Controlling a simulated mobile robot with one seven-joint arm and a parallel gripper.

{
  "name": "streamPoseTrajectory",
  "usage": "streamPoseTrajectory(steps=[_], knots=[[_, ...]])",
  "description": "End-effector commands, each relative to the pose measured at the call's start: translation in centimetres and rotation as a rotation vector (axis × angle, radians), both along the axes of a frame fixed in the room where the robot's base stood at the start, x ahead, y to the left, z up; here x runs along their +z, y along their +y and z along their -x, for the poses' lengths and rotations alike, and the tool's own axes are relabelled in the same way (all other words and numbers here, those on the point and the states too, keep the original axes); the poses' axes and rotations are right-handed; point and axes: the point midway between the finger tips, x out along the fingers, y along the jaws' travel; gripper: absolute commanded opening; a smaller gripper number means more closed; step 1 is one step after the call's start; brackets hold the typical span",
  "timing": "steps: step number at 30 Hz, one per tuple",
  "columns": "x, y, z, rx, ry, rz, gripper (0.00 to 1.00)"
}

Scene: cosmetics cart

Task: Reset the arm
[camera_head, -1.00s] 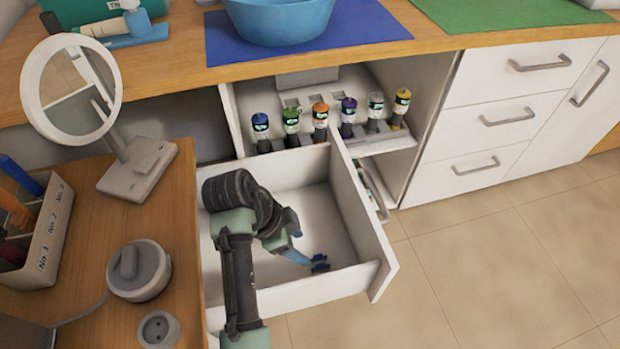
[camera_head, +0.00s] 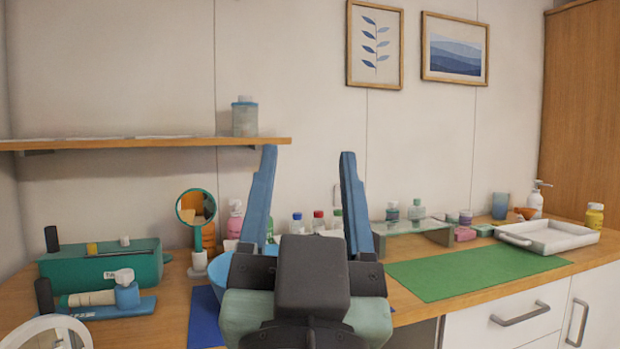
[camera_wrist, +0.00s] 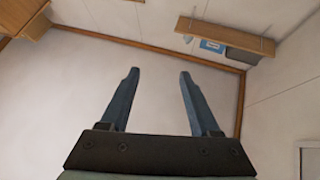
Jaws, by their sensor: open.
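My gripper (camera_head: 306,200) is raised in front of the counter, in the middle of the head view. Its two blue fingers point up and stand well apart, with nothing between them. In the wrist view my gripper (camera_wrist: 158,92) is also open and empty, facing bare wall and ceiling. My gripper hides much of the blue bowl (camera_head: 222,272) and part of the counter behind it.
The wooden counter holds a teal case (camera_head: 100,270), a small round mirror (camera_head: 196,208), a green mat (camera_head: 470,262), a white tray (camera_head: 548,238) and several bottles. A wall shelf (camera_head: 150,143) carries one bottle (camera_head: 245,117). The air around my gripper looks clear.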

Motion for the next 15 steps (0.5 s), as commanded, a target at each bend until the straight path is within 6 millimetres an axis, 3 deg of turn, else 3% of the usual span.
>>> streamPoseTrajectory(steps=[1, 3, 6, 15], knots=[[1.7, -0.1, 2.0, -0.022, -0.073, 0.034, 0.63], [3.1, -0.1, 3.9, -0.040, -0.140, 0.066, 0.63], [4.0, -0.1, 5.2, -0.057, -0.185, 0.088, 0.63], [4.0, -0.1, 5.3, -0.058, -0.188, 0.090, 0.63]])
